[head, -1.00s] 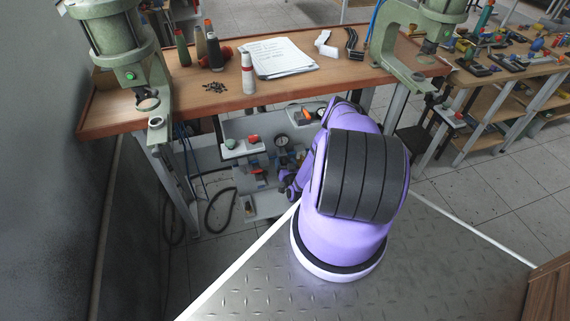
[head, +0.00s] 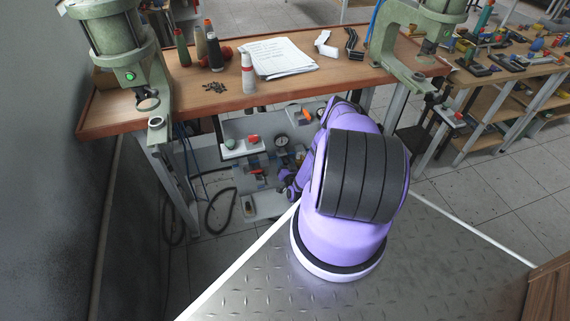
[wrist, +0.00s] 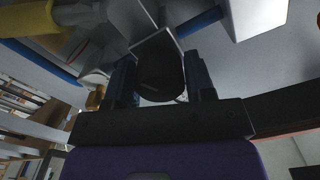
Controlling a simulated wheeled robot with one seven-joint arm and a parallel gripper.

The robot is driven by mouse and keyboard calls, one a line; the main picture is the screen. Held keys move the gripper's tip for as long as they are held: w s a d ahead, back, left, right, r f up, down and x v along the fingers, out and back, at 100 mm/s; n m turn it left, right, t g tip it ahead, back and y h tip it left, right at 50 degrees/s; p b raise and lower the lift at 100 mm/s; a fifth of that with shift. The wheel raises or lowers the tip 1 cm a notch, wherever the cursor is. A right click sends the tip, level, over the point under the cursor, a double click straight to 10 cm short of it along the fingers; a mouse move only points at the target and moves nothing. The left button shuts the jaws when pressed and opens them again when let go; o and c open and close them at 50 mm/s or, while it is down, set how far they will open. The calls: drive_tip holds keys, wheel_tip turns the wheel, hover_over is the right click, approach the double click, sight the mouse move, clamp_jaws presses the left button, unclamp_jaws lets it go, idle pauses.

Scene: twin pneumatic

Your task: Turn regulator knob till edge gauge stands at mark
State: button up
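In the wrist view my gripper (wrist: 160,82) has its two dark fingers on either side of a dark round knob (wrist: 160,72). The fingers appear to press on its sides, and no clear gap shows between them and the knob. In the head view my purple arm hides the gripper and this knob, in front of the panel under the bench. A small round gauge with a dark rim (head: 281,141) shows on the panel, left of my arm. Its needle and mark are too small to read.
The wooden bench (head: 300,85) overhangs the panel, with two green presses (head: 118,50) (head: 420,30) on it. Dark hoses (head: 219,208) lie at lower left. A blue tube (wrist: 202,21) passes close above the fingers.

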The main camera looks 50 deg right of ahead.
drive_tip(key=shift+o, duration=1.3)
drive_tip(key=v, duration=1)
drive_tip(key=shift+s, duration=0.35)
drive_tip(key=shift+a, duration=0.15)
